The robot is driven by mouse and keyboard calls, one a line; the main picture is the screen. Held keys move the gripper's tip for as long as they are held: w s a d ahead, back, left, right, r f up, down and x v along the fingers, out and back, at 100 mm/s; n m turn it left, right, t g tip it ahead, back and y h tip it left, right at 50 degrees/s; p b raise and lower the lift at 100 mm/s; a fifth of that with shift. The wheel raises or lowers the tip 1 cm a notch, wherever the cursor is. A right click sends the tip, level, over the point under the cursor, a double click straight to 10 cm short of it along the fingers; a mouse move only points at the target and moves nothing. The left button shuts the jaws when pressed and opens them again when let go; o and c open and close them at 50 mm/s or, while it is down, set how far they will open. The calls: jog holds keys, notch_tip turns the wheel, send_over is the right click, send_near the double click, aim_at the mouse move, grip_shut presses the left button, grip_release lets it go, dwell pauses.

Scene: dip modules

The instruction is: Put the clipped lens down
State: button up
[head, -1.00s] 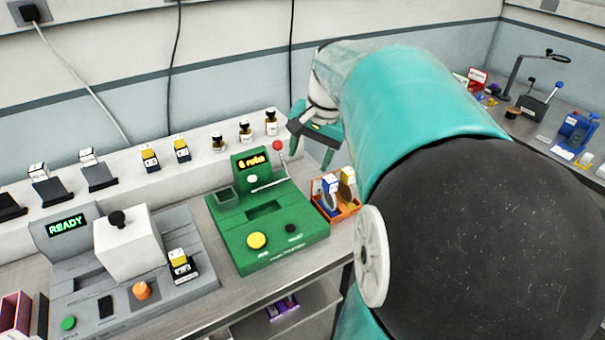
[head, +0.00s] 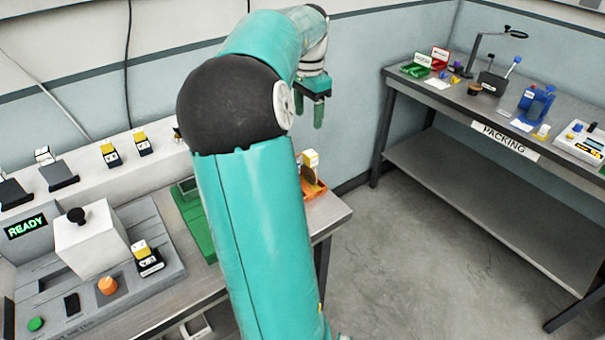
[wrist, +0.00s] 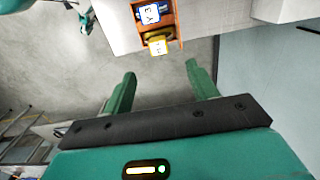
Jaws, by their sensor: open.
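My gripper (head: 318,108) is open and empty, raised in the air above and beyond the right end of the near bench. In the wrist view its two green fingers (wrist: 160,75) are spread apart with only floor between them. An orange tray (head: 317,191) stands at the bench's right end. A yellow-and-white clip (head: 310,159) stands in it with a brown round lens below. The wrist view shows the orange tray (wrist: 172,24) with this yellow clip (wrist: 159,45) and a blue-and-white clip (wrist: 148,13), both apart from the fingers. My arm hides part of the tray.
The grey READY machine (head: 170,240) with a white block (head: 90,252) is at left. The green machine (head: 190,215) is mostly hidden by my arm. Open floor (head: 400,240) separates the near bench from the PACKING bench (head: 430,105) at right.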

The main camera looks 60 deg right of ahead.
aim_at(310, 153)
notch_tip(310, 153, down, 8)
jog(key=shift+d+f, duration=0.1)
jog(key=shift+f, duration=0.05)
jog(key=f, duration=0.5)
jog(key=shift+s+f, duration=0.3)
jog(key=shift+c, duration=0.2)
grip_shut()
jog(key=shift+r, duration=0.15)
